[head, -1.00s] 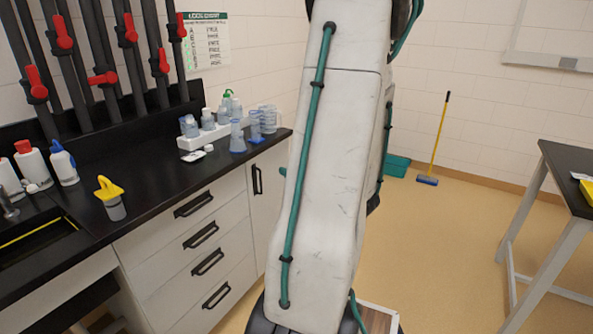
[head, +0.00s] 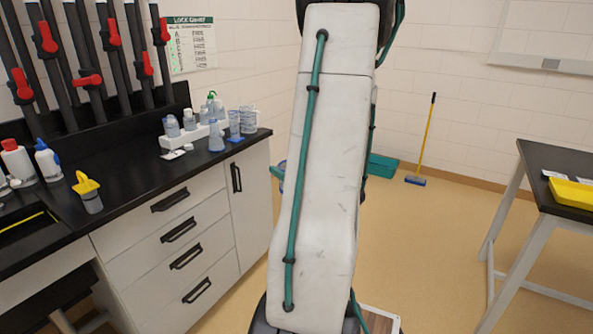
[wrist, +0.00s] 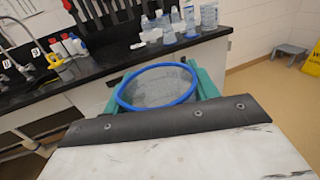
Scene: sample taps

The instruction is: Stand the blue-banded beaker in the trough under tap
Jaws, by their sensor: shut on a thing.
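In the wrist view, a clear beaker with a blue band around its rim (wrist: 157,64) sits between the teal fingers of my gripper (wrist: 160,88). My gripper is shut on it and holds it clear of the bench, over the floor side. In the head view my arm hides most of the gripper; only a bit of teal and blue shows beside the arm's left edge. A dark trough with a yellow line (head: 24,222) is set in the bench at the far left, partly cut off by the frame. Black pipes with red tap handles (head: 88,81) rise behind the bench.
On the black bench (head: 135,175) stand a yellow-topped container (head: 92,199), white bottles (head: 48,161), a white rack of bottles (head: 190,134) and several blue-tinted beakers (head: 216,137). A dark table (head: 560,165) stands at right. The floor between is open; a broom (head: 425,140) leans at the wall.

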